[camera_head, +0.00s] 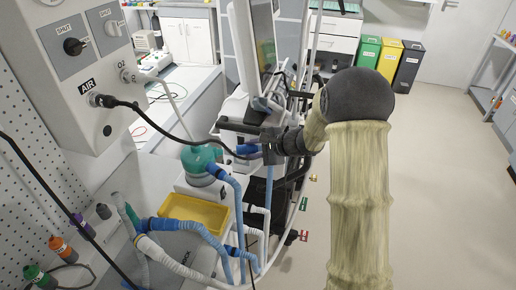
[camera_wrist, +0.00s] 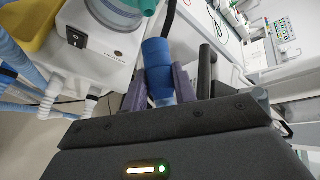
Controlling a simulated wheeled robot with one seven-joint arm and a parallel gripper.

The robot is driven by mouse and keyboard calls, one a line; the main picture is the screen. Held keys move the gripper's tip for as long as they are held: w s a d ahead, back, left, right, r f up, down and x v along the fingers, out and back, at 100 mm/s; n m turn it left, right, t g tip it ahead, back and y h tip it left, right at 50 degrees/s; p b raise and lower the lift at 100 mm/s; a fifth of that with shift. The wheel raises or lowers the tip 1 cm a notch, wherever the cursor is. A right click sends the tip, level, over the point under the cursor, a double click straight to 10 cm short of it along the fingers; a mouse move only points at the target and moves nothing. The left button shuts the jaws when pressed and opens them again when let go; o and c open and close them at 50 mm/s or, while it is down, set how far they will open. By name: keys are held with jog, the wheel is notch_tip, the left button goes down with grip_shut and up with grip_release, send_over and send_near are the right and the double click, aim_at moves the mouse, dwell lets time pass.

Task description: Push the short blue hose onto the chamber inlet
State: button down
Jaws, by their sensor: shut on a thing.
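The short blue hose shows as a blue cuff (camera_wrist: 159,75) standing between my two purple fingers in the wrist view. In the head view the cuff (camera_head: 246,148) is at the tip of my gripper (camera_head: 250,150), which is shut on it. The humidifier chamber with its teal top (camera_head: 200,156) is just left of the cuff. In the wrist view part of the chamber (camera_wrist: 120,12) shows at the top edge, with a gap between it and the cuff. The chamber inlet is not clearly visible. The rest of the short hose is mostly hidden.
A black cable (camera_head: 160,120) from the wall panel (camera_head: 85,55) passes close by the chamber and cuff. Another light blue hose (camera_head: 238,190) runs down from the chamber's front. A yellow tray (camera_head: 188,207) lies below. The ventilator cart (camera_head: 262,105) stands behind my gripper. The floor at right is clear.

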jog(key=shift+s+a, duration=0.1)
jog(key=shift+a, duration=1.55)
jog(key=shift+a+b, duration=0.15)
jog(key=shift+b, duration=0.25)
jog(key=shift+s+a+r+b, duration=0.15)
jog(key=shift+a+b, duration=0.2)
jog(key=shift+a, duration=0.4)
jog(key=shift+s+a+f+b, duration=0.1)
jog(key=shift+a+b, duration=0.25)
jog(key=shift+a, duration=0.35)
dwell(0.7)
jog(key=c, duration=1)
grip_release()
jog(key=shift+a, duration=0.1)
jog(key=shift+c, duration=0.2)
jog(key=shift+d, duration=0.2)
jog(key=b, duration=0.1)
send_near(243, 150)
jog(key=s+d+r, duration=0.2)
jog(key=s+r, duration=0.2)
jog(key=shift+w+d+f, duration=0.2)
jog(key=shift+w, duration=0.1)
